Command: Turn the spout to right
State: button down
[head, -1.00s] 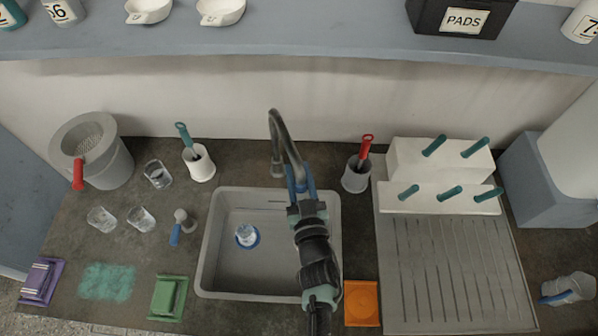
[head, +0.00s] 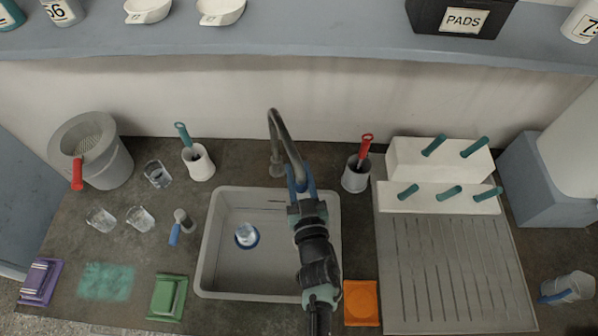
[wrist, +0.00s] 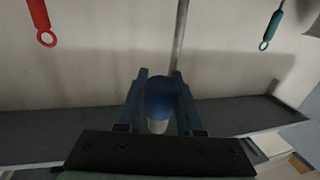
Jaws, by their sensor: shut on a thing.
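The grey curved spout (head: 284,139) rises behind the sink and arches forward toward my gripper. My gripper (head: 299,181) is above the back part of the sink, right of the spout's upright pipe. In the wrist view, my gripper (wrist: 159,92) is shut on a blue-collared end piece (wrist: 160,97), which looks like the spout's front end. The grey upright pipe (wrist: 180,35) shows beyond the fingers. In the head view the fingers partly hide the held end.
The grey sink (head: 205,245) holds a small blue-and-white item (head: 246,235). A white brush holder (head: 199,165) stands left of the spout, a grey one (head: 355,178) right. The drying rack (head: 450,265) lies further right. The wall is close behind.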

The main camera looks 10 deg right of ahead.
jog(key=shift+r, duration=0.15)
jog(key=c, duration=0.5)
grip_release()
jog(key=shift+w, duration=0.1)
jog(key=shift+c, duration=0.2)
jog(key=s+b, duration=0.1)
jog(key=s, duration=1.2)
jog(key=shift+b, duration=0.35)
jog(key=shift+d, duration=0.1)
